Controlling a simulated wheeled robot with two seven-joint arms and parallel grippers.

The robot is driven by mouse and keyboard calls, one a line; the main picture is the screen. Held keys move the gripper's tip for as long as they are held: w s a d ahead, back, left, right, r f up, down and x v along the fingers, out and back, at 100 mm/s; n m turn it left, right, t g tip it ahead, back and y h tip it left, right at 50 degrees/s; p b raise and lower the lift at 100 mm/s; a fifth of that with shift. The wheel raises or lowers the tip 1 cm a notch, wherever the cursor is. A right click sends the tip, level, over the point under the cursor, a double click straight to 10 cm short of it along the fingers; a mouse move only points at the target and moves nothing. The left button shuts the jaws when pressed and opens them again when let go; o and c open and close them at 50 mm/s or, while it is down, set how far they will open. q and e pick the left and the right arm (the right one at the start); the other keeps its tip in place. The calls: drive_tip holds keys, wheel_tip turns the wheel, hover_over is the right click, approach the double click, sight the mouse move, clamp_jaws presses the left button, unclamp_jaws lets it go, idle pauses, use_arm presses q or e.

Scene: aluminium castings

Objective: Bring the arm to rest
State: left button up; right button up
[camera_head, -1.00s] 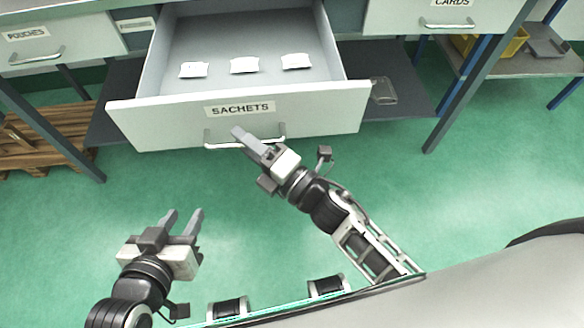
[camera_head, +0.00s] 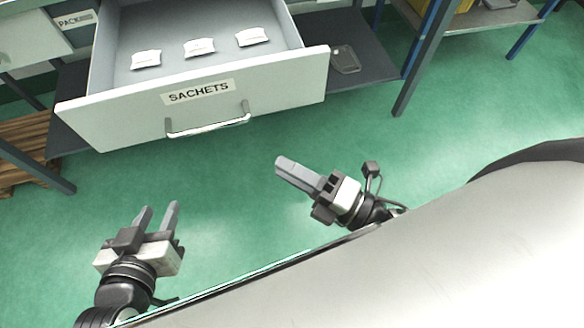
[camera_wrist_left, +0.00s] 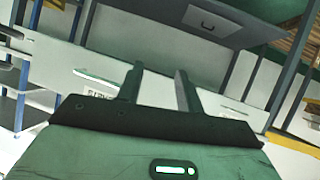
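My left gripper (camera_head: 158,217) is at the lower left of the head view, over the green floor. Its two fingers stand apart with nothing between them; they also show apart in the left wrist view (camera_wrist_left: 160,88). My right gripper (camera_head: 284,168) is in the middle of the head view, clear of the drawer handle (camera_head: 208,124). Its fingers appear together, with nothing held. The drawer labelled SACHETS (camera_head: 120,118) stands open, with three white sachets (camera_head: 199,48) lying inside.
A blue-grey table leg (camera_head: 415,65) stands further right. A wooden pallet (camera_head: 22,150) lies at the left. The green floor around both grippers is clear.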

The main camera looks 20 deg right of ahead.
use_arm(q)
drive_tip(key=shift+f, duration=0.15)
idle(0.3)
